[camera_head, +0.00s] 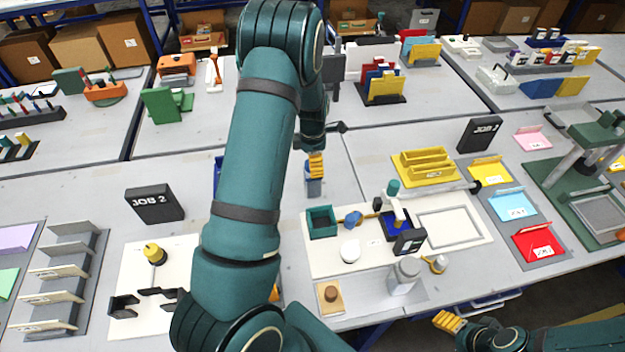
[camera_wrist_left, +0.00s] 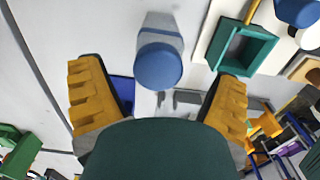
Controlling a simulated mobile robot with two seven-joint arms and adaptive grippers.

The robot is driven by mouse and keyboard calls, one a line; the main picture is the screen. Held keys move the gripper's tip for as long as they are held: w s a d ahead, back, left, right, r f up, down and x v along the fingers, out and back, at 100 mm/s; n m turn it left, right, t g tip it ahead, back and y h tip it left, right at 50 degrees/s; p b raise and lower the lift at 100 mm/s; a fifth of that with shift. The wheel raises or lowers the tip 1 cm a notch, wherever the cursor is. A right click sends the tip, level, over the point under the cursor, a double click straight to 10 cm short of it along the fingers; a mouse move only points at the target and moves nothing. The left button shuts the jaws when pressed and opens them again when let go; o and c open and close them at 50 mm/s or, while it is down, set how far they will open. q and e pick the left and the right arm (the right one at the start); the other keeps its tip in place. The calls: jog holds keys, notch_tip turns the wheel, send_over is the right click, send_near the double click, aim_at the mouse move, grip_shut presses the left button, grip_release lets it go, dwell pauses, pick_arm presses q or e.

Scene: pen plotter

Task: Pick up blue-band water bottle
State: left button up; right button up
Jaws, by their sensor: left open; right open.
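The bottle (camera_wrist_left: 162,60), grey with a blue cap, shows in the left wrist view beyond and between the spread fingers of my left gripper (camera_wrist_left: 158,75). No gap to either finger is closed. In the head view, a small grey-blue part of it (camera_head: 314,188) shows just below the yellow fingertip of my left gripper (camera_head: 315,163); my arm and fingers hide much there. My right gripper (camera_head: 452,322) is open and empty at the bottom right, past the table's front edge.
A green square tray (camera_head: 320,222) stands just in front of the bottle on a white board, with a clear jar (camera_head: 404,275) further forward. A yellow rack (camera_head: 425,166) stands right. The table just around the bottle is mostly bare.

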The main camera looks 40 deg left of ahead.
pick_arm(q)
notch_tip(320, 180, down, 5)
jog(key=shift+a, duration=0.1)
jog(key=shift+r, duration=0.1)
jog(key=c, duration=1.4)
